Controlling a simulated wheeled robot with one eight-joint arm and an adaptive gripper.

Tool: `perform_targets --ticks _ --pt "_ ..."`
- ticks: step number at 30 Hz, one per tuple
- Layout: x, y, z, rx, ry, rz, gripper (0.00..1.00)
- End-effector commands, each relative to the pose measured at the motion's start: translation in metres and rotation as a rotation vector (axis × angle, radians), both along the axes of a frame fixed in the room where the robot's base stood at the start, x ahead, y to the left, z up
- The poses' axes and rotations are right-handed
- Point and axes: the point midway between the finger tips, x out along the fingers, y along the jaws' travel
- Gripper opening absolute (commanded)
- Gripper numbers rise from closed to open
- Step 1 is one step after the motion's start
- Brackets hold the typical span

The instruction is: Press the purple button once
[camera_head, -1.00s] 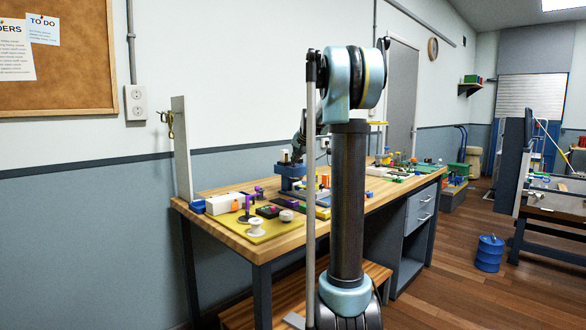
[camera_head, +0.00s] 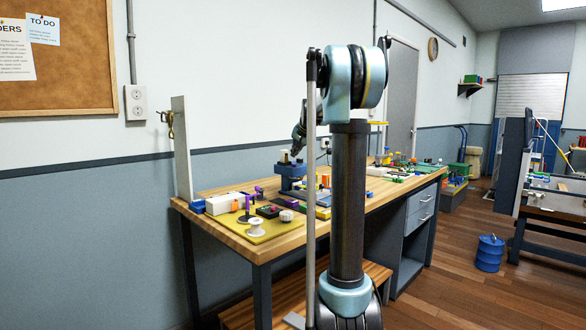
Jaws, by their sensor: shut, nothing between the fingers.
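The workbench (camera_head: 215,189) holds small purple parts at its near left end. One purple piece (camera_head: 259,190) stands at the back, and another purple piece (camera_head: 247,204) is upright on the yellow board (camera_head: 252,237). A low dark box (camera_head: 268,212) has a small pinkish top. They are too small to tell which is the purple button. My gripper (camera_head: 295,150) is a small dark end of the arm, partly seen left of my column. It is shut and empty, above the blue stand (camera_head: 291,172) and right of the purple pieces. Its fingertips are not clear.
A white spool (camera_head: 257,225) and a white box (camera_head: 226,203) sit around the board. A white upright panel (camera_head: 181,150) stands at the bench's left end. My column hides the middle of the bench. Several small coloured parts lie farther back.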

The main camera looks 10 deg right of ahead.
Motion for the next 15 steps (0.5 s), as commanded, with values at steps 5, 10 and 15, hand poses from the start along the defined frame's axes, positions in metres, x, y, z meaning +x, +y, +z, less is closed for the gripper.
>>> perform_targets --ticks 5,10,15 --pt "0.000 0.000 0.015 0.000 0.000 0.000 0.00" --pt "0.000 0.000 0.028 0.000 0.000 0.000 0.00" --pt "0.000 0.000 0.034 0.000 0.000 0.000 0.00"
